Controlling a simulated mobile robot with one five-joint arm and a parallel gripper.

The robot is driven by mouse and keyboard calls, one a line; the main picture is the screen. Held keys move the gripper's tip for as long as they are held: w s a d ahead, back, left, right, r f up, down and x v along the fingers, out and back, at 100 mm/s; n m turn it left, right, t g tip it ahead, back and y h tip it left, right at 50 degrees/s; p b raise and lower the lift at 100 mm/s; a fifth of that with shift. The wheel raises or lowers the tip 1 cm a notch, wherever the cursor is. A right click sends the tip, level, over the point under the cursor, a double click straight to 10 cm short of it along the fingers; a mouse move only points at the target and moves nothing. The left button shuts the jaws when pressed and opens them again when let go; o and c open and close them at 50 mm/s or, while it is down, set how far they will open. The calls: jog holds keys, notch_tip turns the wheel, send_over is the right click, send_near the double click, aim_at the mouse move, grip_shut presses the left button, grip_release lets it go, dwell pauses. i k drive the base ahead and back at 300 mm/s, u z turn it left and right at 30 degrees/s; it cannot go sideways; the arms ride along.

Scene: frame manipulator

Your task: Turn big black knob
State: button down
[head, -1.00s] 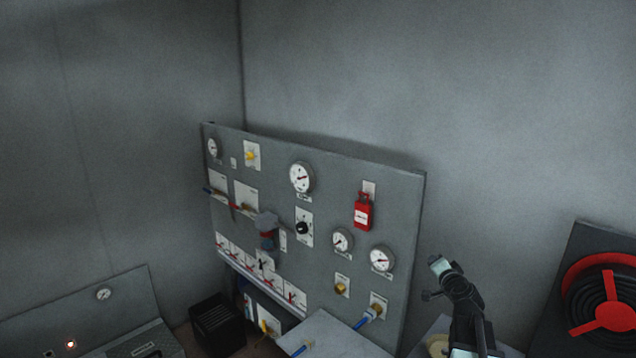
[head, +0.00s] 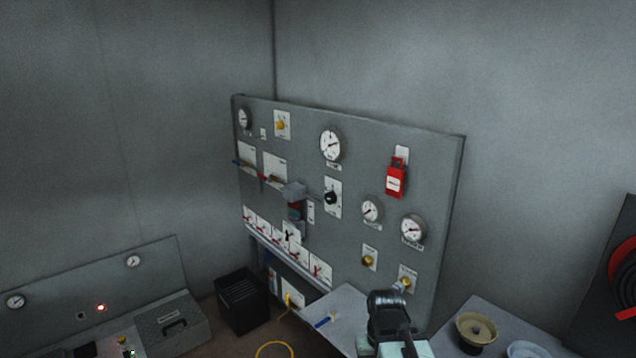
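The big black knob (head: 331,198) sits on a white plate in the middle of the grey upright panel (head: 350,245), below a large round gauge (head: 330,145). Nothing covers it. My gripper (head: 388,300) is at the bottom of the head view, to the right of and lower than the knob and clearly apart from it. It is seen foreshortened and dark, and its fingers cannot be made out.
A red box (head: 396,178) and smaller gauges are right of the knob. A grey-and-red device (head: 295,202) juts out to its left. Red-handled valves line the panel's lower left. A grey surface (head: 338,309) and a table with a tan bowl (head: 476,327) lie below.

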aim_at(330, 197)
jog(key=u, duration=0.05)
jog(key=k, duration=0.65)
jog(key=u, duration=0.3)
jog(key=i, duration=1.1)
jog(key=u, duration=1)
jog(key=i, duration=1.3)
jog(key=u, duration=0.3)
jog(key=k, duration=0.8)
jog(key=u, duration=0.25)
jog(key=i, duration=0.8)
jog(key=z, duration=0.1)
